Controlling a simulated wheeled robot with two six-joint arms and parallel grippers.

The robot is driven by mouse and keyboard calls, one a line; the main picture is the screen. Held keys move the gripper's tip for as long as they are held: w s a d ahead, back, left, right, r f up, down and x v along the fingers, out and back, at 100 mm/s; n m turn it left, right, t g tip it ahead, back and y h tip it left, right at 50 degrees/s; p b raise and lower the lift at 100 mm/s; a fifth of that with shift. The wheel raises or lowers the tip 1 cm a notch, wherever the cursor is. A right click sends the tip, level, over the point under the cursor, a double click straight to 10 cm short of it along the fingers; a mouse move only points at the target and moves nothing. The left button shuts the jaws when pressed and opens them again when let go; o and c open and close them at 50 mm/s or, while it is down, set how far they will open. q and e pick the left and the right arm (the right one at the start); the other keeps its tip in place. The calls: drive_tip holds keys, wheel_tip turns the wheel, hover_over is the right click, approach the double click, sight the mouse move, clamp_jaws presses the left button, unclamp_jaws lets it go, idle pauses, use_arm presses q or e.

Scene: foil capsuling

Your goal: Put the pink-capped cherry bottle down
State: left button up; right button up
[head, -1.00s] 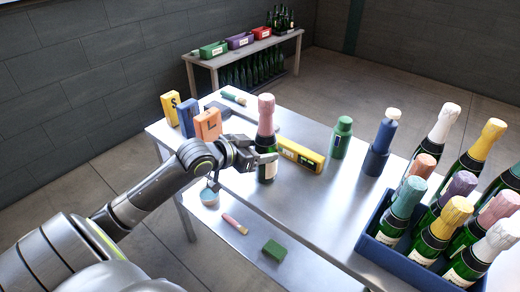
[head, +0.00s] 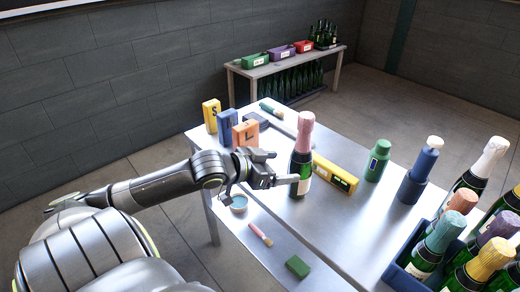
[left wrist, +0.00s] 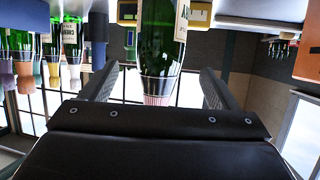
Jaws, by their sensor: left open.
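The pink-capped bottle (head: 303,138) stands upright on the steel table, dark green with a pale label. It also shows in the left wrist view (left wrist: 160,45), upside down between the two fingers, with gaps on both sides; most of its pink cap is hidden behind the gripper body. My left gripper (head: 284,170) is open at the bottle's left side, its fingertips close to the glass. Its fingers also show spread in the left wrist view (left wrist: 158,88). I cannot tell whether a fingertip touches the bottle. My right gripper is not in view.
A yellow box (head: 334,174) lies right behind the bottle. A blue crate (head: 398,276) holds several capped bottles. Lettered blocks (head: 245,134) stand at the left.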

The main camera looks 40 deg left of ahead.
use_arm(q)
drive_tip(key=p+v, duration=0.4)
drive_tip(key=v, duration=0.2)
drive_tip(key=shift+s, duration=0.1)
idle(0.5)
